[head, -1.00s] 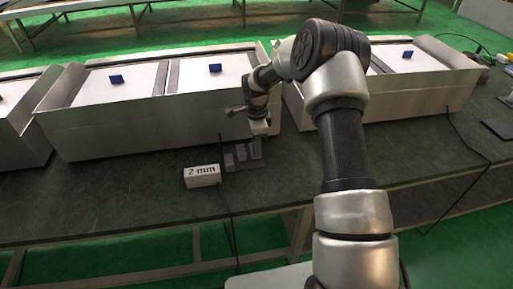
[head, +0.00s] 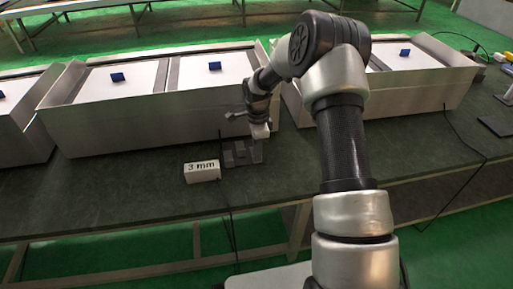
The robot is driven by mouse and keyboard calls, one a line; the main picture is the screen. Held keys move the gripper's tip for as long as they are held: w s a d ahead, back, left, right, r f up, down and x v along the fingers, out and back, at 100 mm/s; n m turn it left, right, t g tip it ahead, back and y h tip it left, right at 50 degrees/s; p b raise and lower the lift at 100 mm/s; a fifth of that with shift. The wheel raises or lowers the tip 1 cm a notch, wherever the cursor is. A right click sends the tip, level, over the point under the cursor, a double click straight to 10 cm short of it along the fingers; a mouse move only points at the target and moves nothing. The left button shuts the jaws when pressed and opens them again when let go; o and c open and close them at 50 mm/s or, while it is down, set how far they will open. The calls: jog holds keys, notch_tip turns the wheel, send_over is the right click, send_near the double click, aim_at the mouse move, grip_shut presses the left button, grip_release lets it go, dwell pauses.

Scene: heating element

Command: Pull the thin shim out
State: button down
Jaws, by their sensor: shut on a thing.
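My gripper (head: 261,132) is at the end of my arm, just above and behind the right end of a small dark grey block fixture (head: 240,155) on the bench in the head view. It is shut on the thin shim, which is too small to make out. A small white box with a display (head: 202,172) stands to the left of the fixture and reads "3 mm". The fingertips are small, and I cannot tell whether the shim still touches the fixture.
Large metal trays with white panels and small blue blocks (head: 215,66) stand behind the fixture, close to my gripper. A dark cable hangs over the front bench edge (head: 232,215). The dark bench top is free to the left of the display box (head: 110,195).

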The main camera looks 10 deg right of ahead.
jog(key=shift+s, duration=0.45)
jog(key=c, duration=1.9)
grip_release()
jog(key=shift+o, duration=0.2)
jog(key=shift+r, duration=0.55)
notch_tip(320, 180, up, 16)
jog(key=p, duration=0.4)
jog(key=shift+r, duration=0.15)
